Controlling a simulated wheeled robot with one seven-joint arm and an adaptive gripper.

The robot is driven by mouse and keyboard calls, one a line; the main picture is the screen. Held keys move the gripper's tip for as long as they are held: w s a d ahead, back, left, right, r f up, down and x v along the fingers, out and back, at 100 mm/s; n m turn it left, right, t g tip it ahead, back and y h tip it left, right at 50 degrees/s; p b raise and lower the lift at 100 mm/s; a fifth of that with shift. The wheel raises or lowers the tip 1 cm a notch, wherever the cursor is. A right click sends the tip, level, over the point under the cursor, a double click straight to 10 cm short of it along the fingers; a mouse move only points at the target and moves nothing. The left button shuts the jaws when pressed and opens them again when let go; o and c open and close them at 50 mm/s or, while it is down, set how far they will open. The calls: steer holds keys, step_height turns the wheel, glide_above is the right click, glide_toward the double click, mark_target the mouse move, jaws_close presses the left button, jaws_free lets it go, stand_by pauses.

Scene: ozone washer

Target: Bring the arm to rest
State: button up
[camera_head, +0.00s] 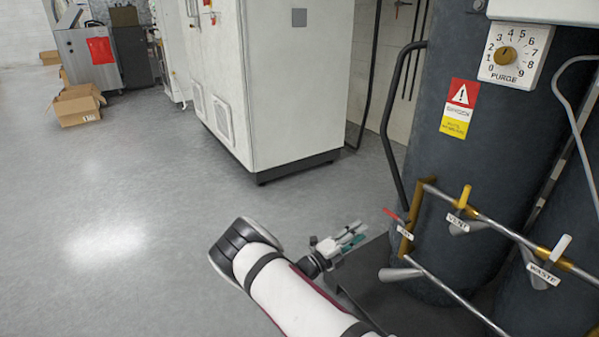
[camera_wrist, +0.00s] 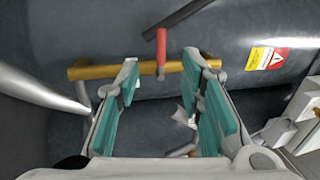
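My gripper (camera_head: 352,236) is at the lower middle of the head view, with its teal-padded fingers pointing right towards the dark tank's brass pipework. In the wrist view my gripper (camera_wrist: 163,76) is open, its two fingers spread wide with nothing held between them. A red valve handle (camera_head: 396,215) lies just beyond the fingertips, with a gap in the head view. In the wrist view the red handle (camera_wrist: 161,52) stands in front of the brass pipe (camera_wrist: 90,72), between the fingertips in the picture. My white arm runs up from the bottom edge.
A dark tank (camera_head: 470,130) with a purge dial (camera_head: 505,55) stands at right. Yellow vent (camera_head: 464,197) and white waste (camera_head: 561,248) handles sit on its pipe. A white cabinet (camera_head: 300,95) stands behind. Cardboard boxes (camera_head: 80,105) lie far left. Floor (camera_head: 110,230) at left is clear.

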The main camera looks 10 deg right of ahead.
steer(key=s+r+m+g+y, duration=0.9)
steer(key=s+r+m+g, duration=0.3)
steer(key=s+r+m, duration=1.1)
steer(key=s+a+r+m+t+y, duration=0.25)
steer(key=s+a+m, duration=0.3)
steer(key=s, duration=0.35)
steer(key=s+a+r+m+t+y, duration=0.1)
steer(key=s+a+r+m+y, duration=0.25)
steer(key=s+m, duration=0.35)
steer(key=s+a+r+m+t+y, duration=0.2)
steer(key=s+a+m+y, duration=0.25)
steer(key=s, duration=0.55)
step_height(320, 180, up, 35)
steer(key=t+p, duration=0.3)
steer(key=p, duration=3)
steer(key=shift+w+a+t, duration=0.15)
steer(key=shift+w+t, duration=0.2)
steer(key=shift+h, duration=0.25)
